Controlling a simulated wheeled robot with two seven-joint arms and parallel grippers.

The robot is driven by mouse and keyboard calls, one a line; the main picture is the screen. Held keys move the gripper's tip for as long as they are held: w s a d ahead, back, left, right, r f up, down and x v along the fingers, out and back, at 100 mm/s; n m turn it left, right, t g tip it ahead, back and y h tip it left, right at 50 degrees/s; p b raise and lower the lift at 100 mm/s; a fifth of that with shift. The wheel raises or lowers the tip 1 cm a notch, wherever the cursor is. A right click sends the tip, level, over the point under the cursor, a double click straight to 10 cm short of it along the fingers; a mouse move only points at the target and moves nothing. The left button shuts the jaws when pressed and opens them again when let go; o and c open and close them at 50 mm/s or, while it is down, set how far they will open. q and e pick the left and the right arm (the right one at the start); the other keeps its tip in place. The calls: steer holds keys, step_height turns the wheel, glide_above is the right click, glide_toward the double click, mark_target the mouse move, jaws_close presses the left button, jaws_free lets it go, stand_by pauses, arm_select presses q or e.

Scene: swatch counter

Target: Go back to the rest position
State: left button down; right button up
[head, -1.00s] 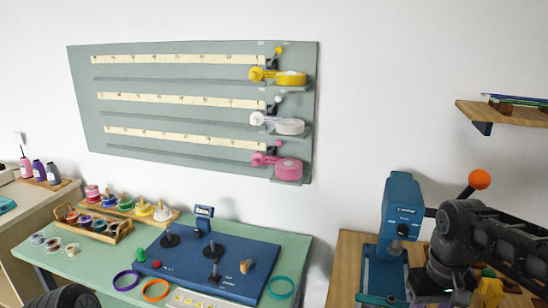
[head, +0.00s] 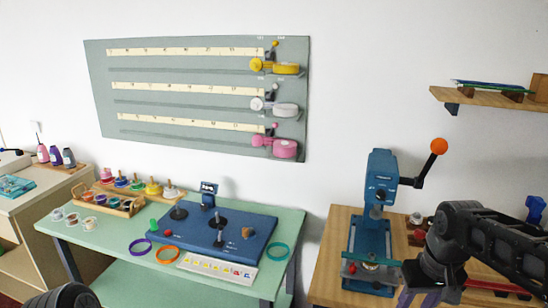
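My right arm comes in from the right edge, and its gripper (head: 418,291) points down at the bottom right, in front of the wooden bench. Its fingers are small and close to the lower picture edge, so I cannot tell whether they are open or shut. Of my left arm only a dark rounded link shows at the bottom left corner; the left gripper is out of the picture. The blue lever press (head: 378,205) stands just left of my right gripper, with its orange lever knob (head: 439,146) raised.
The wooden bench (head: 328,262) carries the press. A green table (head: 110,232) holds a blue board (head: 240,230), rings and a spool tray (head: 122,204). A wall panel (head: 200,100) with three tapes hangs behind. A shelf (head: 480,106) juts out at upper right.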

steer(key=w+a+f+t+y, duration=0.2)
steer(key=w+a+f+t, duration=0.1)
steer(key=w+a+f, duration=0.35)
steer(key=s+a+f+y, duration=0.1)
steer(key=a+f, duration=0.3)
steer(key=f, duration=0.4)
steer(key=s+a+f, duration=0.2)
steer(key=a+f, duration=0.3)
steer(key=f, duration=0.2)
steer(key=s+a+f+g, duration=0.1)
steer(key=s+a+f, duration=0.2)
steer(key=s+f, duration=0.2)
steer(key=s+a+f+m+g, duration=0.1)
steer(key=s+a+f, duration=0.1)
steer(key=s+f, duration=0.4)
steer(key=s+a+f+g+y, duration=0.1)
steer(key=s+f, duration=0.4)
steer(key=s, duration=0.6)
steer(key=a+g, duration=0.1)
steer(key=a, duration=0.1)
steer(key=shift+s+a+f, duration=0.15)
steer(key=shift+a+f, duration=0.05)
steer(key=shift+a, duration=0.1)
